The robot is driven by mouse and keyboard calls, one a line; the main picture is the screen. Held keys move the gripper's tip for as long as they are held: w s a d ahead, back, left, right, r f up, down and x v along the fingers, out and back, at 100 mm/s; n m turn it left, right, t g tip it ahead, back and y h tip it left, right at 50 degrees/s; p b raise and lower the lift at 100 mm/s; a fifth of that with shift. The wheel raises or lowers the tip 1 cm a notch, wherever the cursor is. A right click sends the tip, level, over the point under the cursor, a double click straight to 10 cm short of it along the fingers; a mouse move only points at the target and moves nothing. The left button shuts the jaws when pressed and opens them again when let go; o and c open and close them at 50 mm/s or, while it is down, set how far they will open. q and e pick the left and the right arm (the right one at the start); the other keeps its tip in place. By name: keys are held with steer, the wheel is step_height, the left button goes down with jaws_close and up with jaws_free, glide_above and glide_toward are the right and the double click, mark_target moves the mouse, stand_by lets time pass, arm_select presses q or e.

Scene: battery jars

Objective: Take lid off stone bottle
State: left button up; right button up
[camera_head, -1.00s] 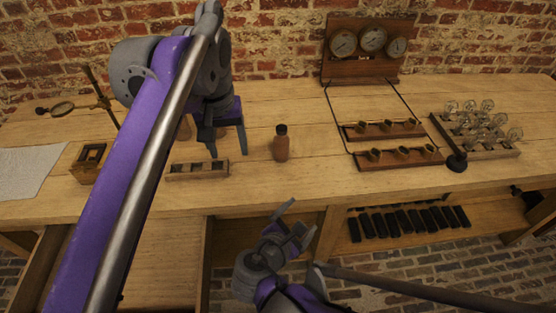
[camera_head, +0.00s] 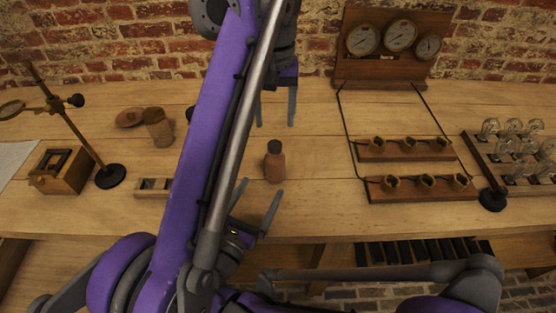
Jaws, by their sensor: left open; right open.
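A small reddish-brown bottle (camera_head: 275,168) with a dark lid (camera_head: 274,146) stands upright near the middle of the bench; the lid is on it. My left gripper (camera_head: 277,112) is open, fingers pointing down, and appears just above and behind the bottle in the picture, apart from it. My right gripper (camera_head: 256,205) is open and empty, low in front of the bottle, with its fingers pointing up towards the bench. My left arm crosses the view and hides part of the bench left of the bottle.
A brown jar (camera_head: 158,129) and a flat disc (camera_head: 130,118) stand at the left, near a magnifier stand (camera_head: 110,176) and wooden box (camera_head: 62,170). Socket boards (camera_head: 408,150), a gauge panel (camera_head: 392,45) and a bulb rack (camera_head: 516,158) occupy the right. Bench around the bottle is clear.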

mark_target(271, 172)
steer(key=x, duration=0.9)
steer(key=shift+w+d, duration=0.15)
steer(key=shift+w, duration=0.2)
jaws_close()
jaws_free()
steer(key=shift+s, duration=0.1)
